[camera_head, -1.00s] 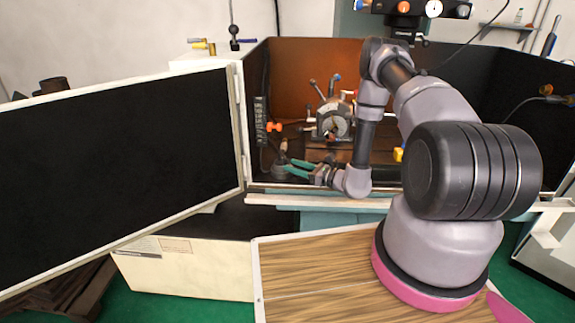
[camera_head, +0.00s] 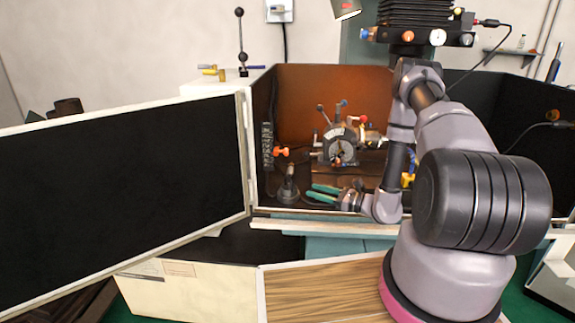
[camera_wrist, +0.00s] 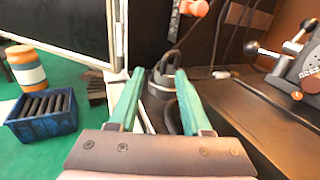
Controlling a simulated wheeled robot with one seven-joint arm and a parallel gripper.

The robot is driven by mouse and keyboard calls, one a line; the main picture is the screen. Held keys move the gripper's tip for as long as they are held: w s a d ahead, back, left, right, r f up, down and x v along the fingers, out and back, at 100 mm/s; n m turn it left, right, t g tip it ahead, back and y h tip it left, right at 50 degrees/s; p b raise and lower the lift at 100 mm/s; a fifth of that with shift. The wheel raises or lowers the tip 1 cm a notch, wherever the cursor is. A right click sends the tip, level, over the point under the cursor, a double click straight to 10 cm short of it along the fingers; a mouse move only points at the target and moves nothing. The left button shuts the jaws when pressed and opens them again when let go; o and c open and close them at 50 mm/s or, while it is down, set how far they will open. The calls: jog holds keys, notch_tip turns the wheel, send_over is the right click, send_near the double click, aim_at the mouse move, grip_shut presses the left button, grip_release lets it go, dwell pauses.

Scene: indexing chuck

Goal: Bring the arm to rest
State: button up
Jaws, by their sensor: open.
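My gripper (camera_head: 318,194) is at the front left of the machine enclosure, with its green fingers pointing left. In the wrist view its two green fingers (camera_wrist: 158,100) are spread apart with nothing held between them. A dark round-based fitting with a loop on top (camera_head: 288,188) stands just beyond the fingertips; it also shows in the wrist view (camera_wrist: 163,72). I cannot tell whether the fingers touch it. The indexing chuck (camera_head: 342,147) sits farther back in the enclosure, apart from my gripper. Part of it shows at the right of the wrist view (camera_wrist: 305,65).
The enclosure's open door (camera_head: 120,195) fills the left. A white front rail (camera_head: 325,228) runs below my forearm. An orange-handled part (camera_head: 281,151) is on the left inner wall. In the wrist view, a blue bin (camera_wrist: 42,118) of dark bars and an orange-and-white drum (camera_wrist: 27,70) stand on the green floor.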

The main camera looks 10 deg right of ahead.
jog(key=s+a+r+n+g, duration=0.25)
jog(key=r+n+g, duration=0.2)
jog(key=r, duration=0.45)
jog(key=s+a+r+n+g+h, duration=0.1)
jog(key=s+a+r+n+g, duration=0.15)
jog(key=s+r+n, duration=0.4)
jog(key=a+r+n+g, duration=0.1)
jog(key=r+n+g, duration=0.25)
jog(key=r, duration=0.75)
jog(key=s+d+r+n+t+h, duration=0.3)
jog(key=s+d+r+h, duration=0.1)
jog(key=s+r, duration=0.4)
jog(key=s+d+r+n+t+h, duration=0.3)
jog(key=s+d+r+t+h, duration=0.1)
jog(key=s+r+h, duration=0.3)
jog(key=v, duration=0.3)
jog(key=shift+d+r, duration=0.15)
jog(key=shift+d, duration=0.05)
